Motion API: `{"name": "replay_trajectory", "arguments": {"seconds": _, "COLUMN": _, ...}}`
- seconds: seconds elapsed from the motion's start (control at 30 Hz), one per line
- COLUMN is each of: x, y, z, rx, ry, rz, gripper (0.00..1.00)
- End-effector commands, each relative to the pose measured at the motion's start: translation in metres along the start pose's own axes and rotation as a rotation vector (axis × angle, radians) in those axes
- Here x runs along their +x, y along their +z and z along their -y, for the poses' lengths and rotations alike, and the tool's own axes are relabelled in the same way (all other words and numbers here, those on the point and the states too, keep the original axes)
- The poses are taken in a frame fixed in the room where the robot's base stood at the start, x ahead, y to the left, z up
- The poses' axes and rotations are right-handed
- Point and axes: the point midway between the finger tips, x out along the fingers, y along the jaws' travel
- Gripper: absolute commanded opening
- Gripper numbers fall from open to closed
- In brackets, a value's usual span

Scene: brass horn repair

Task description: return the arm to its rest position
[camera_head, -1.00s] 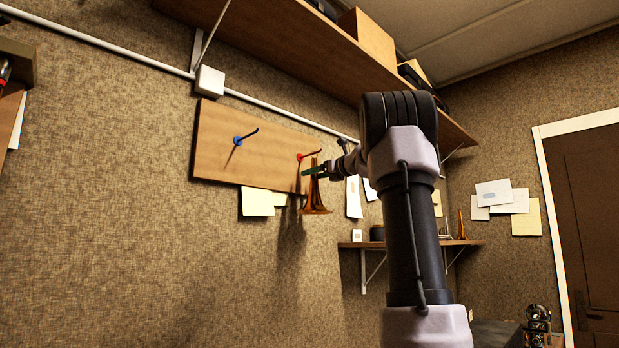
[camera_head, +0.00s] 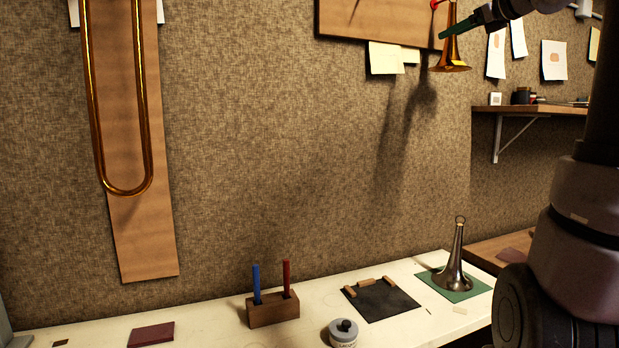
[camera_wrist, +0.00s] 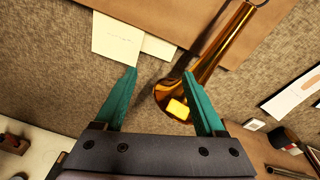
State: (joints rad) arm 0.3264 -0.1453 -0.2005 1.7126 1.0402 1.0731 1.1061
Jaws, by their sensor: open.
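My gripper (camera_head: 445,34) is at the upper right of the head view, with a green finger beside the brass horn bell (camera_head: 453,52). The bell hangs flare down at the red hook (camera_head: 436,5) on the wooden board (camera_head: 375,18). In the wrist view my gripper (camera_wrist: 159,73) has its two green fingers spread apart with nothing clamped between them. The brass bell (camera_wrist: 213,58) slants behind the right finger there, and its flare shows partly between the fingers. I cannot tell whether finger and bell touch. Most of my arm is cut off at the right edge.
A workbench (camera_head: 220,325) below holds a wooden block (camera_head: 272,311) with blue and red rods, a dark mat (camera_head: 385,303), a small jar (camera_head: 343,332) and a silver bell (camera_head: 455,265) on a green mat. A brass slide (camera_head: 148,100) hangs left. A shelf (camera_head: 540,110) juts out at right.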

Motion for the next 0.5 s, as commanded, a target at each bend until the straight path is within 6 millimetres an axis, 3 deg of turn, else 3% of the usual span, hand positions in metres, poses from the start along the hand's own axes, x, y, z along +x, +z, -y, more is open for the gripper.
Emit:
{"name": "replay_trajectory", "arguments": {"seconds": 0.03, "x": -0.003, "y": -0.008, "z": -0.032, "rx": -0.106, "ry": 0.042, "rz": -0.04, "gripper": 0.72}}
{"name": "replay_trajectory", "arguments": {"seconds": 0.2, "x": -0.018, "y": -0.052, "z": -0.123, "rx": -0.506, "ry": 0.199, "rz": -0.167, "gripper": 0.72}}
{"name": "replay_trajectory", "arguments": {"seconds": 0.5, "x": -0.076, "y": -0.15, "z": -0.259, "rx": -1.303, "ry": 0.553, "rz": -0.276, "gripper": 0.72}}
